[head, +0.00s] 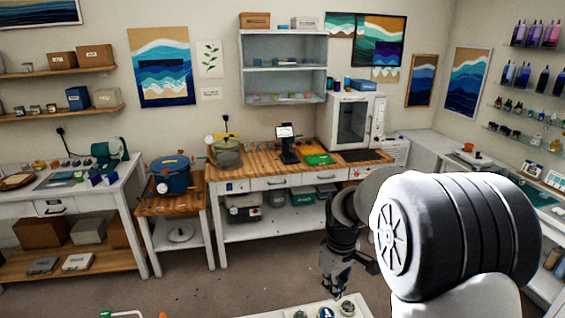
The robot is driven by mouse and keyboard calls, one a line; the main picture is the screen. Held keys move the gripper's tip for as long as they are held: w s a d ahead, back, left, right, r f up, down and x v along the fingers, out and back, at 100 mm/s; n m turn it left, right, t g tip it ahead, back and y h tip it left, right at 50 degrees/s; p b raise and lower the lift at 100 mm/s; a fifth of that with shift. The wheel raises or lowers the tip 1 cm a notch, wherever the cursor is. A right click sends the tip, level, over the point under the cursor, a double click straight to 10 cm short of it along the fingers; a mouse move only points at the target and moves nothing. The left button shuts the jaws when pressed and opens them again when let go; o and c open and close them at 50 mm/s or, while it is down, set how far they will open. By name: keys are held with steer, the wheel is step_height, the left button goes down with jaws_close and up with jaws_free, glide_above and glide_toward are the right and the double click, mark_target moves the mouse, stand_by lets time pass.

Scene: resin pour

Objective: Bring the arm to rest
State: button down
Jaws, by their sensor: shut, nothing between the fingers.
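My gripper (333,283) hangs below my arm in the lower middle of the head view, fingers pointing down. It is dark and small here, and it is shut with nothing held. It shows just above the far side of a white surface (270,311) at the bottom edge; I cannot tell the height between them. My arm's large white and black joint fills the lower right and hides part of the room behind it.
A tray with small items (325,312) lies on the near surface, close below my gripper. A wooden-topped bench (265,171) stands along the back wall, with a blue pot (171,177) on a lower stand to its left. Open floor (215,287) lies between.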

steer(key=s+r+m+t+b, duration=0.2)
steer(key=s+r+m+b, duration=0.35)
steer(key=s, duration=0.95)
steer(key=s+f+m+t+b, duration=0.1)
steer(key=s+b, duration=0.4)
steer(key=s, duration=0.8)
steer(key=shift+s+f+m+t+b, duration=0.4)
steer(key=shift+f+t, duration=0.1)
steer(key=shift+f, duration=0.35)
